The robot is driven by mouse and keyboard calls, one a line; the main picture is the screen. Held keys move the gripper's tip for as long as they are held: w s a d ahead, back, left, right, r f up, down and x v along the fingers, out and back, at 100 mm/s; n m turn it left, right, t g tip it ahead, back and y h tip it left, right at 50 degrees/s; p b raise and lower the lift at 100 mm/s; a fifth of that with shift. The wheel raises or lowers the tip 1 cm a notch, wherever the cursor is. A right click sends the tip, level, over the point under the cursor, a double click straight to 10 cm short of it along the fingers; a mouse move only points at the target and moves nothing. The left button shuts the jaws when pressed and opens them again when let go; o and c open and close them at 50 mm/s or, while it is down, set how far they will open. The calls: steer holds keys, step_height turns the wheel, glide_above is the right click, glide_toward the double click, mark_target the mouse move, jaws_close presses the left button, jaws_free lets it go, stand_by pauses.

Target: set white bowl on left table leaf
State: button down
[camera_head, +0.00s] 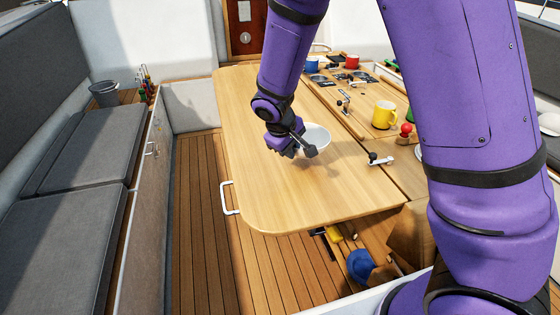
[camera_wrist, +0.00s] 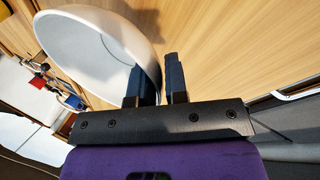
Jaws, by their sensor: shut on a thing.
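The white bowl (camera_head: 317,138) is at my gripper (camera_head: 301,144), over the left table leaf (camera_head: 270,190). In the wrist view the bowl (camera_wrist: 95,45) is large at the upper left, and its wall lies between the two dark fingers of my gripper (camera_wrist: 161,80). My gripper is shut on the bowl's rim. A shadow lies on the leaf to the right of the bowl. The frames do not clearly show whether the bowl touches the wood. The leaf is flat and bare around it.
On the table's middle and far side stand a yellow mug (camera_head: 384,114), a red-topped item (camera_head: 405,132), a red mug (camera_head: 352,62) and a blue mug (camera_head: 312,65). A metal latch (camera_head: 378,159) sits near the seam. A white handle (camera_head: 229,197) juts from the leaf's left edge. Grey benches (camera_head: 75,170) line the left.

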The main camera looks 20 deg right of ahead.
steer(key=shift+s+a+f, duration=0.1)
steer(key=shift+a, duration=1.25)
steer(key=shift+a+f, duration=0.15)
steer(key=shift+f, duration=1.6)
steer(key=c, duration=1.1)
jaws_free()
steer(key=shift+f, duration=0.1)
